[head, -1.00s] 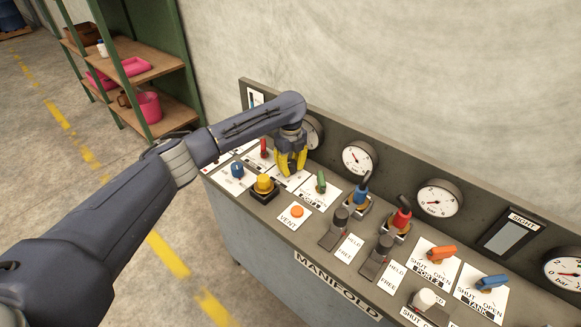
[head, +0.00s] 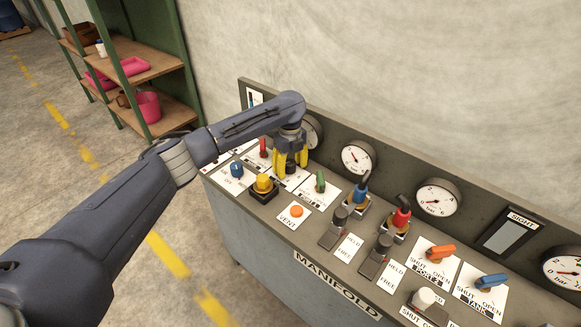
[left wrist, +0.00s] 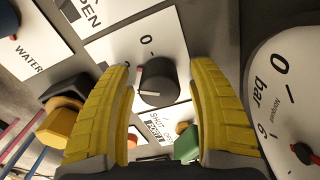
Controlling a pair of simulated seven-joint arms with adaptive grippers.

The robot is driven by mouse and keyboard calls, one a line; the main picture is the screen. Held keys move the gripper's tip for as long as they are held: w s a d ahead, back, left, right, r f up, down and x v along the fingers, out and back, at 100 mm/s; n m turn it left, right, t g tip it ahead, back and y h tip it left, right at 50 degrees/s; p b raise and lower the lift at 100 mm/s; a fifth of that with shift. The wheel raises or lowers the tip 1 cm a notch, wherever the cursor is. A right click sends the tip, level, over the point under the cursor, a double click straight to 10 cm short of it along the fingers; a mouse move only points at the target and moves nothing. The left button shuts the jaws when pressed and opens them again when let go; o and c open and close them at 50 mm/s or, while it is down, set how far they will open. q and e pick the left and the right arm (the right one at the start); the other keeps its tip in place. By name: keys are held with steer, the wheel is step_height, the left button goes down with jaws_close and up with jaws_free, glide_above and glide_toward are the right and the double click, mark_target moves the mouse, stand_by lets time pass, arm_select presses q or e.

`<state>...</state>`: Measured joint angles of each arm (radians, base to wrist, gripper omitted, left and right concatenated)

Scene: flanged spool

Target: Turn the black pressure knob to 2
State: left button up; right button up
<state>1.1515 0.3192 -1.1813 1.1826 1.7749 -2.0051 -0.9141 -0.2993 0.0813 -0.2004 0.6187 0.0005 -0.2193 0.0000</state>
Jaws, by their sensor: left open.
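The black knob (left wrist: 157,82) stands on a white plate (left wrist: 112,48) between my left gripper's fingers in the left wrist view. Its pale pointer line points left in that view; a 0 mark is printed on the plate beyond it, and other marks are hidden. In the head view the black knob (head: 291,168) shows between the yellow fingertips. My left gripper (head: 291,165) is open around the knob, with a gap visible on each side; it also shows in the left wrist view (left wrist: 165,105). My right gripper is not in view.
A yellow knob (head: 263,184), a blue knob (head: 237,170), a green lever (head: 320,182) and a red lever (head: 263,147) stand close around. Gauges (head: 358,157) line the back panel. A green shelf (head: 130,70) stands at the left.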

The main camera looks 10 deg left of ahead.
mark_target(290, 162)
arm_select(q)
step_height(290, 162, up, 12)
stand_by(0.6)
stand_by(0.4)
